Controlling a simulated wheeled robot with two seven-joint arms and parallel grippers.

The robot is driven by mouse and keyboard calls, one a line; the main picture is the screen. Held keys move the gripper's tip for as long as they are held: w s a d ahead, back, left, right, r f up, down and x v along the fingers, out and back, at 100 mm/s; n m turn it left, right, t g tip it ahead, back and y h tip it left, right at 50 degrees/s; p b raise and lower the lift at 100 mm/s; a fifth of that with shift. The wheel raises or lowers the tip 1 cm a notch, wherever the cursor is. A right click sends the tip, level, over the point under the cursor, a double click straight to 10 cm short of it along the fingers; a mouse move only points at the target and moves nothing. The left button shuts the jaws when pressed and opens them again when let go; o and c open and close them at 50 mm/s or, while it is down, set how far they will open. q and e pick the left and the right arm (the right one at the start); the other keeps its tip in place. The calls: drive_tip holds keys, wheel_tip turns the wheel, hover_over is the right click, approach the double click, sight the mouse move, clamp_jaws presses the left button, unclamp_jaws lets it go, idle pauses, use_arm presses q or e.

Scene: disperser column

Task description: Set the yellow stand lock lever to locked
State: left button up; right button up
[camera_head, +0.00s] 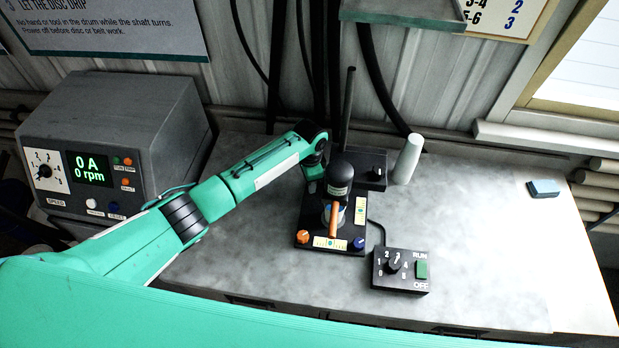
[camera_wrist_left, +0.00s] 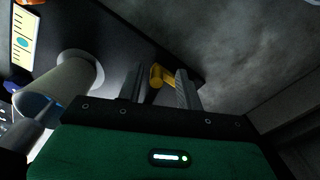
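The yellow stand lock lever (camera_wrist_left: 157,77) shows in the left wrist view, at the edge of a dark surface. My left gripper (camera_wrist_left: 158,86) is open, with one finger on each side of the lever; I cannot tell whether either finger touches it. In the head view my left arm reaches to the back of the black disperser stand (camera_head: 336,180). The wrist (camera_head: 313,152) is beside the column there, and the fingertips and lever are hidden. The lever's locked or unlocked marking is not readable. My right gripper is not in view.
A switch box (camera_head: 401,270) is in front. A pale cylinder (camera_head: 408,158) stands behind right. A grey control unit (camera_head: 120,130) is left. The bench's right side is mostly clear.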

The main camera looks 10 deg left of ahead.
use_arm(q)
drive_tip(key=shift+r, duration=0.1)
wheel_tip(320, 180, up, 14)
drive_tip(key=b, duration=0.4)
drive_tip(key=shift+f, duration=0.2)
